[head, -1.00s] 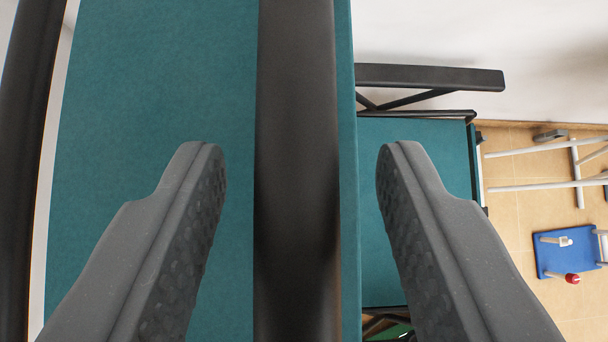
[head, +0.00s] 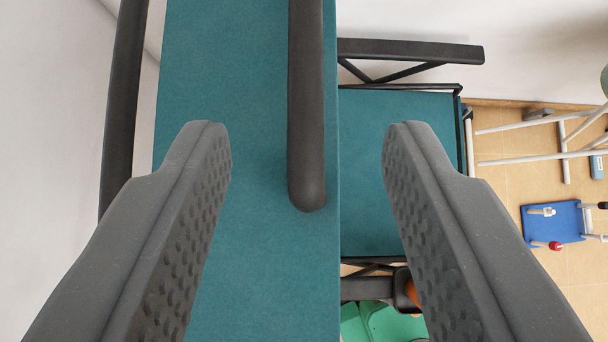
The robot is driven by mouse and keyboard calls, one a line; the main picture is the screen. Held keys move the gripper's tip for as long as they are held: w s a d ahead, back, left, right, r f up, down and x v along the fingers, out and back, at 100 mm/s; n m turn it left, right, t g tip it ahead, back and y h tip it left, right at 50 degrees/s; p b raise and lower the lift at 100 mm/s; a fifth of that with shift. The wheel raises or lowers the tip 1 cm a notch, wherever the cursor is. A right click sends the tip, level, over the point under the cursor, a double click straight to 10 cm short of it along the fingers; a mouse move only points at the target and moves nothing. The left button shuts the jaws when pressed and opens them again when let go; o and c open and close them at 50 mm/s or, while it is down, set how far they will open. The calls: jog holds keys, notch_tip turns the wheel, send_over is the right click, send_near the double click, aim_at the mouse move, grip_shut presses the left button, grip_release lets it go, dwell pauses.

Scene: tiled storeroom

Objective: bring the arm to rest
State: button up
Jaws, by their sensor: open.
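My gripper (head: 307,135) is open, with its two grey fingers reaching up from the bottom of the head view. Nothing is held between the fingers. Between and beyond them is a teal padded surface (head: 230,60), part of what looks like a chair. A dark armrest-like bar (head: 306,110) runs down from the top edge and ends in a rounded tip between the fingertips. I cannot tell whether the fingers touch anything.
Another dark bar (head: 122,110) stands at the left by a white wall (head: 55,130). A second teal pad (head: 375,170) and a dark arm (head: 410,50) are right. A green object (head: 375,322) is below. Tiled floor, a blue board (head: 552,224) and white legs (head: 565,150) lie far right.

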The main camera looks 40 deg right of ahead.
jog(key=s+d+r+t, duration=0.2)
jog(key=s+d+r, duration=0.2)
jog(key=d+r, duration=0.5)
jog(key=s+d+r+n+t+y, duration=0.1)
jog(key=s+d+r+n+t, duration=0.1)
jog(key=s+d+r, duration=0.3)
jog(key=s+d+r+n+t+y, duration=0.2)
jog(key=s+d+r, duration=0.4)
jog(key=s+r, duration=0.6)
jog(key=s+t, duration=0.1)
jog(key=s, duration=0.4)
jog(key=shift+d+y, duration=0.15)
jog(key=shift+y, duration=0.15)
jog(key=shift+w+r, duration=0.1)
jog(key=shift+c, duration=0.5)
